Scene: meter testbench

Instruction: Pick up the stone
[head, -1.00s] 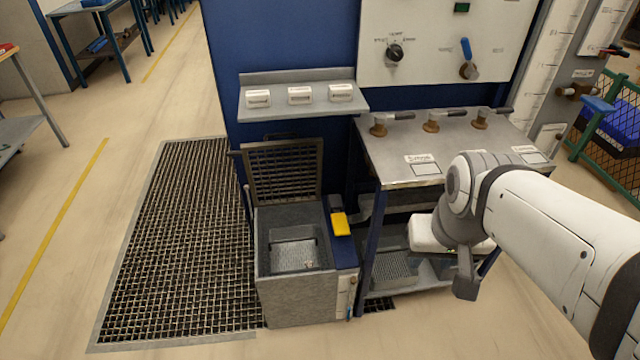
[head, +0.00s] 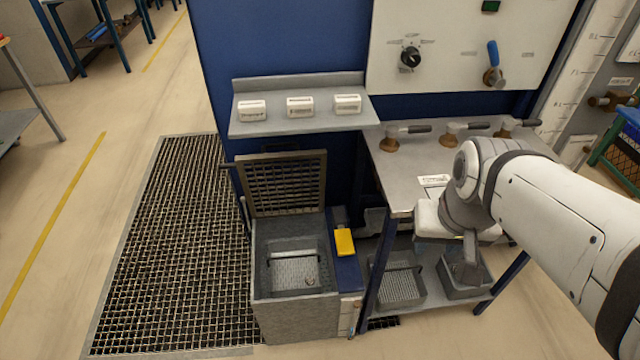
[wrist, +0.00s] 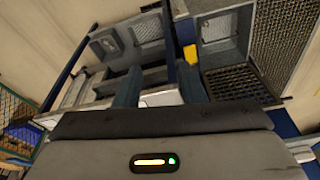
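A small pale lump (head: 311,281), perhaps the stone, lies near the right side of the floor of the open grey tank (head: 295,312) in the head view. It is too small to be sure of. In the wrist view I cannot make out a stone in the tank (wrist: 222,57). My gripper shows in the wrist view with two blue-grey fingers (wrist: 160,88) apart and nothing seen between them. In the head view it is at the right, over the bench's lower shelf, away from the tank, and partly hidden by my arm.
The tank's mesh lid (head: 287,183) stands raised at its back. A yellow block (head: 344,242) is at its right. Grey trays (head: 398,285) sit on the lower shelf. Brown-based handles (head: 389,146) stand on the bench. A small shelf (head: 300,124) overhangs behind. Floor grating (head: 170,260) is clear at left.

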